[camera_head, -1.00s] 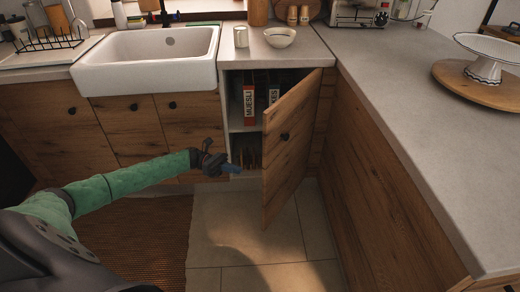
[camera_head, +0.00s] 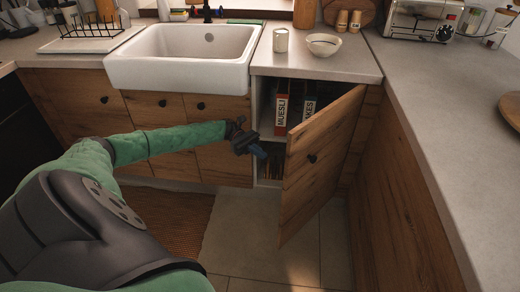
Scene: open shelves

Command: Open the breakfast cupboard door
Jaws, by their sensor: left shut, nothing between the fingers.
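The breakfast cupboard door (camera_head: 325,155) is wooden with a round dark knob (camera_head: 312,158). It stands partly open, swung out toward me on its right side. Behind it the cupboard shows a box marked MUESLI (camera_head: 282,108) and another box (camera_head: 309,106) on the upper shelf, with more items below, partly hidden. My left gripper (camera_head: 259,152) is shut and empty, in front of the opening just left of the door's free edge. I cannot tell whether it touches the door. My right gripper is not in view.
A white sink (camera_head: 180,74) is set left of the cupboard. A cup (camera_head: 280,40) and a bowl (camera_head: 323,45) stand on the counter above. A grey counter (camera_head: 450,100) with a toaster oven (camera_head: 422,18) runs along the right. The tiled floor (camera_head: 265,235) in front is clear.

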